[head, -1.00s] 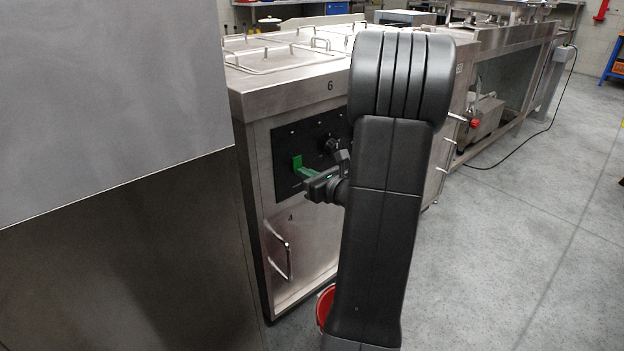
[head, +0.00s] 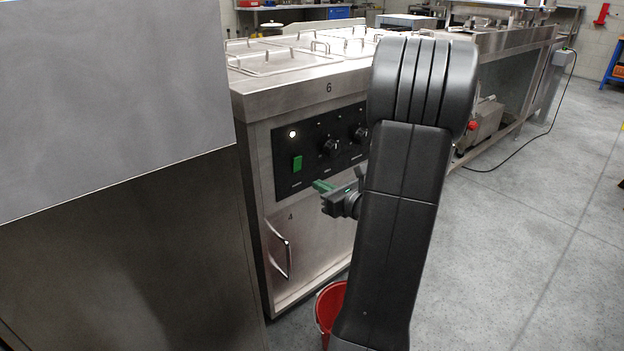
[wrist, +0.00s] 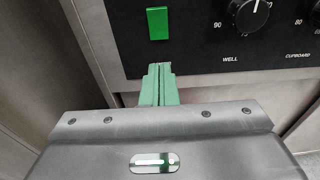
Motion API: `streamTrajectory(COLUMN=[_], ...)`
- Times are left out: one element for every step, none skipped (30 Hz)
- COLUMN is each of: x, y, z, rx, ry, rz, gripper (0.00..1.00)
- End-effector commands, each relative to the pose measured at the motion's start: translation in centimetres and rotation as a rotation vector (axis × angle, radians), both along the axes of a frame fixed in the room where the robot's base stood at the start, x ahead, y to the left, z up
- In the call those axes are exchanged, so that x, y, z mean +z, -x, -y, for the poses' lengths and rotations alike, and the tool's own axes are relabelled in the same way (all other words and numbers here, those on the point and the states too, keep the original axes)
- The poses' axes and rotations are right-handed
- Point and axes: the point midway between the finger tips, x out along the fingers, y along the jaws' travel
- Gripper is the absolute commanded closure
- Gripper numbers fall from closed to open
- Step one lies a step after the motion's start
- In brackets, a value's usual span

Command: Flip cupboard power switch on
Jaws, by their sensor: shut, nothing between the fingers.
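The green rocker switch (head: 297,163) sits at the left of the black control panel (head: 279,157) on the steel cupboard (head: 310,225). It also shows in the wrist view (wrist: 158,23). A small round lamp (head: 292,134) above the switch is lit. My gripper (head: 318,185) is below and to the right of the switch in the head view, apart from it. In the wrist view its green fingers (wrist: 159,84) are together and empty, just below the switch. The fingertips appear clear of the panel, though the exact gap is hard to tell.
Dark knobs (head: 331,147) are to the right of the switch; the wrist view shows "WELL" and "CUPBOARD" labels. A door handle (head: 281,252) sticks out below the panel. A red bucket (head: 326,308) stands on the floor. A large steel unit (head: 120,250) fills the left foreground.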

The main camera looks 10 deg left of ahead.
Motion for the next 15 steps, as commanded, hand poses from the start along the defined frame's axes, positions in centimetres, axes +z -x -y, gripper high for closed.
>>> streamTrajectory(x=[0.0,0.0,-0.2,-0.3,-0.3,-0.4,-0.5,-0.6,-0.7,-0.7,-0.7,-0.8,-0.8,-0.8,-0.9], y=[0.6,1.0,1.6,1.9,2.2,2.6,2.9,3.2,3.4,3.6,3.8,4.0,4.1,4.2,4.3], z=[1.1,1.5,2.2,2.6,3.0,3.6,3.9,4.2,4.6,4.8,5.0,5.3,5.4,5.5,5.6], rx=[-0.005,-0.004,-0.005,-0.004,-0.004,-0.004,-0.003,-0.003,-0.003,-0.002,-0.002,-0.002,-0.001,0.000,0.000], ry=[0.000,-0.001,0.000,-0.001,-0.001,-0.001,-0.001,-0.001,0.000,0.000,-0.001,0.000,0.000,0.000,0.000], rz=[-0.004,-0.003,-0.004,-0.004,-0.003,-0.003,-0.003,-0.003,-0.003,-0.002,-0.001,-0.001,-0.001,-0.001,-0.001], gripper=[1.00,1.00,1.00,1.00,1.00,1.00,1.00,1.00,1.00,1.00,1.00,1.00,1.00,1.00,1.00])
